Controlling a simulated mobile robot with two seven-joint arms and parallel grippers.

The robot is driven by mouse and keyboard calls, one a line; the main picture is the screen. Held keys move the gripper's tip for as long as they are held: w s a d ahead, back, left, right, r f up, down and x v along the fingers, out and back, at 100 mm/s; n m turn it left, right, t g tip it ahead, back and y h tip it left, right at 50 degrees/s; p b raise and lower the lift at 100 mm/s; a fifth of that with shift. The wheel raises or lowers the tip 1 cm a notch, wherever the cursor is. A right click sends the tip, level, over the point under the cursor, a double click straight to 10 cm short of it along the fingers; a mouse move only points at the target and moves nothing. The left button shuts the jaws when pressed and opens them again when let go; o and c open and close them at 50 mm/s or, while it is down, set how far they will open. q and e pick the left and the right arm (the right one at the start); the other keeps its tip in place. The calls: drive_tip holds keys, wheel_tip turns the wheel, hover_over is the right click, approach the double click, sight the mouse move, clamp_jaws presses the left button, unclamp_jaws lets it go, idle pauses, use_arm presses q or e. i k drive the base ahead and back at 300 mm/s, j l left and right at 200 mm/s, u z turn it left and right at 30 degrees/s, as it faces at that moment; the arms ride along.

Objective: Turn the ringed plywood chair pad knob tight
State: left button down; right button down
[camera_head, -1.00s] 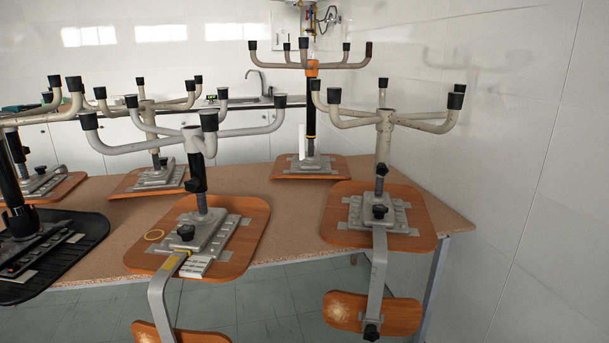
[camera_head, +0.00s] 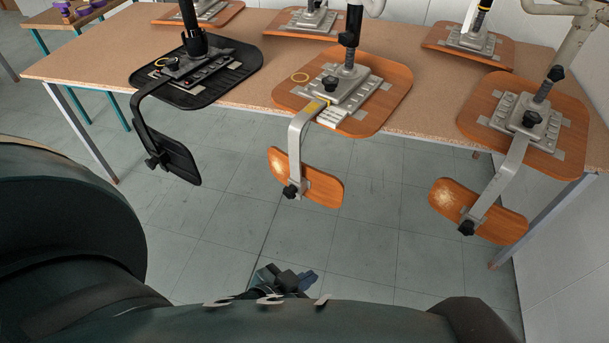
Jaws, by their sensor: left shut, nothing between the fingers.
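My left gripper (camera_head: 287,276) is low in front of the table, well apart from the chair, shut and empty, partly hidden by my own body. My right gripper is not in view.
A black chair (camera_head: 235,62) lies left of the ringed one, and another plywood chair (camera_head: 570,135) lies right. Both backrests overhang the table's front edge. More chairs stand behind on the brown table (camera_head: 100,60). The tiled floor (camera_head: 370,235) in front is clear.

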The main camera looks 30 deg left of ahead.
sight(289, 192)
drive_tip(key=u, duration=1.05)
